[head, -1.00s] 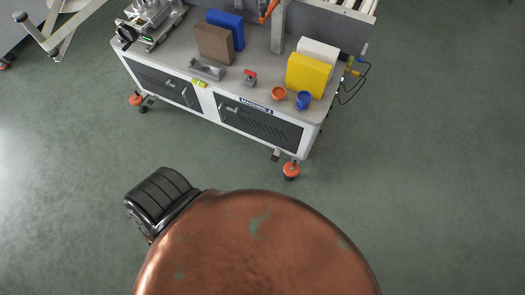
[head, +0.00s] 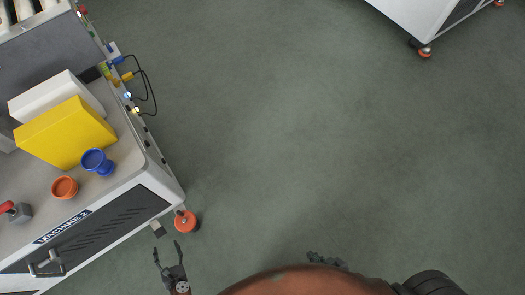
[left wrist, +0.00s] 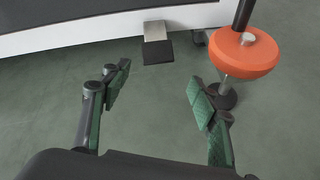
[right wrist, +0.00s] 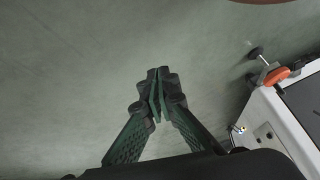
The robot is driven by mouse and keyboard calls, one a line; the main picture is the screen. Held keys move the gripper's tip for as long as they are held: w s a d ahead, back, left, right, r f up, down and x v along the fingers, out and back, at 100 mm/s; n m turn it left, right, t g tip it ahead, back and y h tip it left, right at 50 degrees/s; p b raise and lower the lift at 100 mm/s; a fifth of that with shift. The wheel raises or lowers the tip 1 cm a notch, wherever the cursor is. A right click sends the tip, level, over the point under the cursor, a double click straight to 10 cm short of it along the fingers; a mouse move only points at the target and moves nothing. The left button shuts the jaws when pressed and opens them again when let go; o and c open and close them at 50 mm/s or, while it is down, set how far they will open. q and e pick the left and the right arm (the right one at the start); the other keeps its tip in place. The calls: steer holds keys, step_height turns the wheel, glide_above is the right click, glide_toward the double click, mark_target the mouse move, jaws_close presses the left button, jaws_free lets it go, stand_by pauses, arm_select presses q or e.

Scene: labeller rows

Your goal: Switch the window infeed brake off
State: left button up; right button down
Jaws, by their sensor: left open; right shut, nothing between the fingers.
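A small red-handled lever on a grey block (head: 18,212) sits at the left edge of the MACHINE 2 bench (head: 125,190) in the head view. No label reading window infeed brake is legible, so I cannot tell whether this lever is it. My left gripper (head: 167,252) is open and empty, off the bench's front corner near an orange levelling foot (head: 186,221). In the left wrist view that foot (left wrist: 244,52) is beyond the right finger, apart from it. My right gripper (head: 326,261) is shut and empty over open floor; its fingertips (right wrist: 158,76) meet in the right wrist view.
A yellow box (head: 68,133), a white box (head: 55,95), an orange cup (head: 64,188) and a blue cup (head: 97,162) stand on the bench. Cables (head: 146,88) stick out from its side. Another white machine (head: 412,15) is at top right. Floor between is clear.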

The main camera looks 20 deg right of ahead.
mark_target(159, 232)
arm_select(q)
steer(key=w+f+n+b, duration=0.1)
steer(key=w, duration=0.2)
steer(key=w+a+f+n+b, duration=0.1)
steer(key=w+n, duration=0.1)
steer(key=w, duration=0.1)
steer(key=w+a+n+y+b, duration=0.1)
steer(key=w+b, duration=0.1)
steer(key=w, duration=0.1)
steer(key=shift+w+a+f+n+t, duration=0.1)
steer(key=shift+w+f+n+t, duration=0.1)
steer(key=shift+f+n+t, duration=0.15)
steer(key=shift+w+a+f, duration=0.1)
steer(key=shift+w+f, duration=0.05)
steer(key=shift+w, duration=0.4)
arm_select(e)
steer(key=shift+w+f+t, duration=0.3)
steer(key=shift+w+t, duration=0.6)
steer(key=shift+t, duration=0.1)
arm_select(q)
steer(key=shift+c, duration=0.6)
jaws_close()
